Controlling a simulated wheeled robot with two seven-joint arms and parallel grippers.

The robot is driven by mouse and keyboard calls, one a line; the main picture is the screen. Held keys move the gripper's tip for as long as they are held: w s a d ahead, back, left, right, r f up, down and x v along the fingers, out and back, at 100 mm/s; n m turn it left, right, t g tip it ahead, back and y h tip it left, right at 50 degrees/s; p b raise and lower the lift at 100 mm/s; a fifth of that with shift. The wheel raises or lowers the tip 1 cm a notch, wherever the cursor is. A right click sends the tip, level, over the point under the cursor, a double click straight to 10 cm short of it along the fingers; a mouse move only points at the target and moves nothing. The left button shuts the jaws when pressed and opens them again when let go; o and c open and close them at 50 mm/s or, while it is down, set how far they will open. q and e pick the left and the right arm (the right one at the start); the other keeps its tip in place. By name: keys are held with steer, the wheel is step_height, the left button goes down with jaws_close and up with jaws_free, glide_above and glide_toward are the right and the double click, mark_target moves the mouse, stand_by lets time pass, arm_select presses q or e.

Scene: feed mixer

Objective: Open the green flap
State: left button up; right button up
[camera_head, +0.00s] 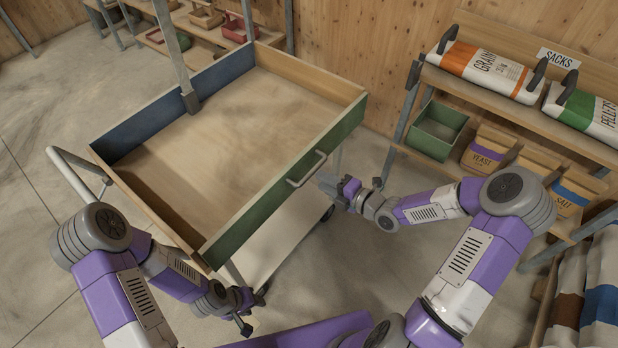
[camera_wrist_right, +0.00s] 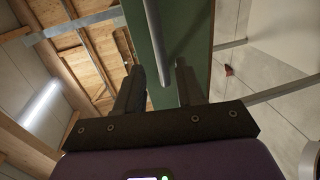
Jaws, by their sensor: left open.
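The green flap (camera_head: 265,205) forms the near right wall of the wooden tray and stands upright. It has a grey bar handle (camera_head: 306,171) on its outer face. In the right wrist view, the green flap (camera_wrist_right: 193,35) fills the top middle. The handle (camera_wrist_right: 158,45) runs down between the two spread fingers of my right gripper (camera_wrist_right: 161,85), with space visible on both sides. My left gripper (camera_head: 243,312) is open and empty, low near the tray's front left corner, apart from the flap.
The tray (camera_head: 315,78) stands on a wheeled cart with a white push rail (camera_head: 75,175) at left. A grey post (camera_head: 172,50) rises at its far side. At right, a wooden shelf holds sacks (camera_head: 485,72), a green bin (camera_head: 437,128) and boxes. The tray floor is bare.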

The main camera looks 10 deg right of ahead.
mark_target(309, 174)
steer(key=b+x, duration=0.1)
steer(key=x, duration=0.5)
steer(key=shift+w+a, duration=0.15)
jaws_close()
